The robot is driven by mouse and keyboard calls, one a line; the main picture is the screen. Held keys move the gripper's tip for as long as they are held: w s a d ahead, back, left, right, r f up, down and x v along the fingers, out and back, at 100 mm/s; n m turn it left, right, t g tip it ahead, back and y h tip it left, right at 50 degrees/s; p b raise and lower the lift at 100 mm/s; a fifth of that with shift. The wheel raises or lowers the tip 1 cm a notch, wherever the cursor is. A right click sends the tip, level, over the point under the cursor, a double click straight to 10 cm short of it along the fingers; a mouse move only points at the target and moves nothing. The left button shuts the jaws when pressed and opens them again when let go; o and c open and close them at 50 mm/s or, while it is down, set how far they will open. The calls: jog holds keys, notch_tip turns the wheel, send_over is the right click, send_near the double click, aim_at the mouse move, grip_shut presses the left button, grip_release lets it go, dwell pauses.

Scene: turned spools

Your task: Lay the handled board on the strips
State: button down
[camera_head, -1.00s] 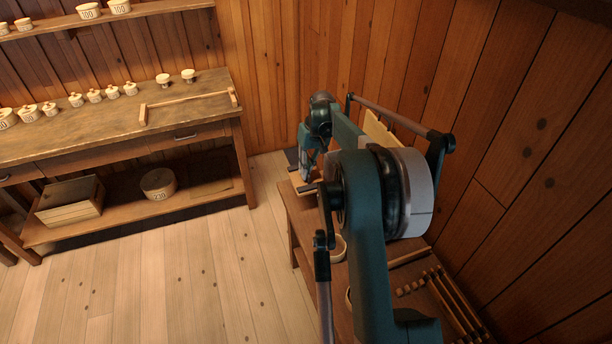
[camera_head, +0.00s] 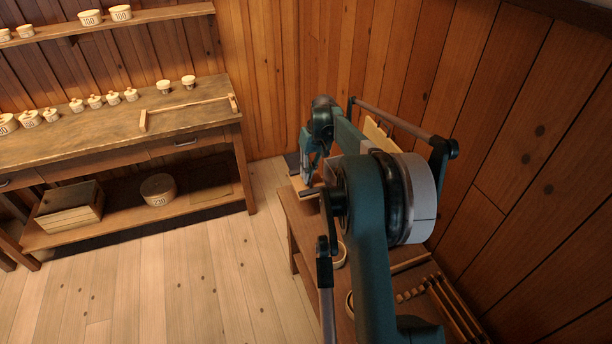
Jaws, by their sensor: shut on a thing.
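My gripper (camera_head: 308,171) is at the far end of my arm, pointing down over the left far part of the low table (camera_head: 309,238). It is small in view and partly hidden by my arm. A pale wooden piece (camera_head: 301,184) shows at its fingertips and looks like the handled board, with my gripper shut on it. Its handle cannot be made out. I cannot tell whether the piece touches anything below. The strips cannot be made out clearly; my arm hides much of the table.
A rack of wooden rods (camera_head: 456,307) and a round tub (camera_head: 341,252) are on the low table. A pale panel (camera_head: 376,134) stands by the wooden wall, close behind my arm. A workbench (camera_head: 190,116) with several small pots is at left. The floor between is clear.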

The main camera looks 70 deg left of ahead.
jog(key=w+r+p, duration=0.1)
jog(key=w, duration=0.1)
jog(key=w+d+r+p, duration=0.1)
jog(key=r, duration=0.1)
jog(key=shift+w+r, duration=0.25)
jog(key=shift+w, duration=0.15)
jog(key=w+d+r, duration=0.2)
jog(key=w+d, duration=0.3)
jog(key=w, duration=0.2)
jog(key=w+d+r+p, duration=0.1)
jog(key=w+d+r, duration=0.1)
jog(key=w+d, duration=0.3)
jog(key=w, duration=0.3)
jog(key=shift+w+d+r, duration=0.2)
jog(key=shift+w+r, duration=0.05)
jog(key=shift+f, duration=0.3)
jog(key=shift+f, duration=2.9)
jog(key=shift+f+b, duration=0.8)
jog(key=shift+f, duration=0.4)
jog(key=shift+f+b, duration=0.25)
jog(key=shift+b, duration=0.25)
jog(key=c, duration=2.1)
grip_release()
jog(key=shift+c, duration=0.2)
